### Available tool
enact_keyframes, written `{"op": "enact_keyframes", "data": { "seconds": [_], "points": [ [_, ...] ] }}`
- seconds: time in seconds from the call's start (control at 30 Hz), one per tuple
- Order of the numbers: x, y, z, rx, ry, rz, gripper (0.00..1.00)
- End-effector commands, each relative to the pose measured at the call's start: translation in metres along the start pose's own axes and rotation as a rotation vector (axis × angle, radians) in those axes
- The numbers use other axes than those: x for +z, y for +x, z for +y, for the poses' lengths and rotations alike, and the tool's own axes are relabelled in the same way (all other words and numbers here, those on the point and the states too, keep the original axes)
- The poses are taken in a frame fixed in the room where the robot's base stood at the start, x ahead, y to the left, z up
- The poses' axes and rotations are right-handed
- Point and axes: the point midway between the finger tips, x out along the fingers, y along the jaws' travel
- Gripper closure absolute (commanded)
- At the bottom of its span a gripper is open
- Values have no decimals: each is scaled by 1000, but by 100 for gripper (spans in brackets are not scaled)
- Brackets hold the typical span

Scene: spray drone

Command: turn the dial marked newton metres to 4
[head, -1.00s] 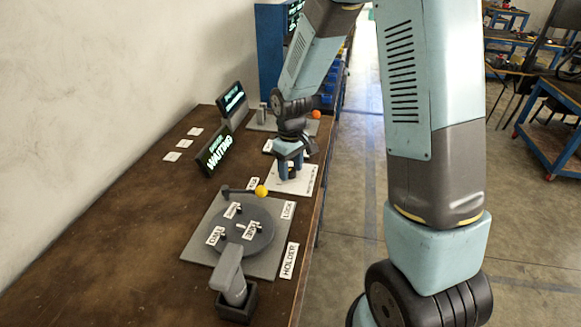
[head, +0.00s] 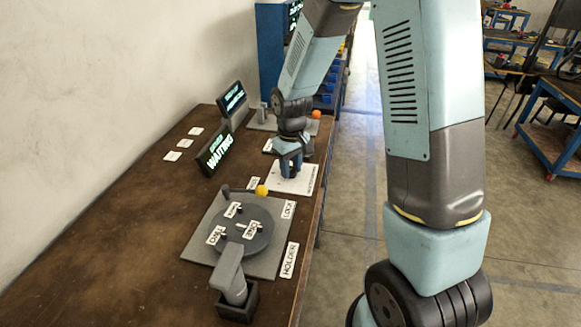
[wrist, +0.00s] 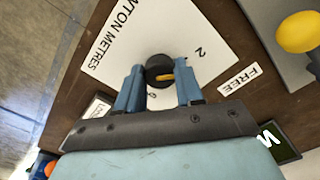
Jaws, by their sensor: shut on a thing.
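The dial (wrist: 158,70) is a dark round knob with a yellow pointer mark. It sits on a white plate (wrist: 115,45) lettered "NEWTON METRES" in the wrist view. A "2" shows on the plate to the right of the dial, and another numeral below it is partly covered. The yellow mark points right in the wrist view. My gripper (wrist: 160,85) is shut on the dial, one blue finger on each side. In the head view my gripper (head: 290,170) is down at the white plate (head: 303,180), and it hides the dial there.
A grey plate with a round disc (head: 243,228) and a yellow ball lever (head: 262,190) lies nearer. A grey tool stands in a dark holder (head: 238,300). A screen reading "WAITING" (head: 215,150) stands to the left. An orange ball (head: 316,114) is farther back.

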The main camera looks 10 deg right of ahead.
Motion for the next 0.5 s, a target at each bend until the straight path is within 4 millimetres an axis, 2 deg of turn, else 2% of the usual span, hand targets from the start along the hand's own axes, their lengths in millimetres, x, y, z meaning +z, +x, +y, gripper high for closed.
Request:
{"op": "enact_keyframes", "data": {
  "seconds": [0.5],
  "points": [
    [0,0,0,1,468,2,94]
  ]
}}
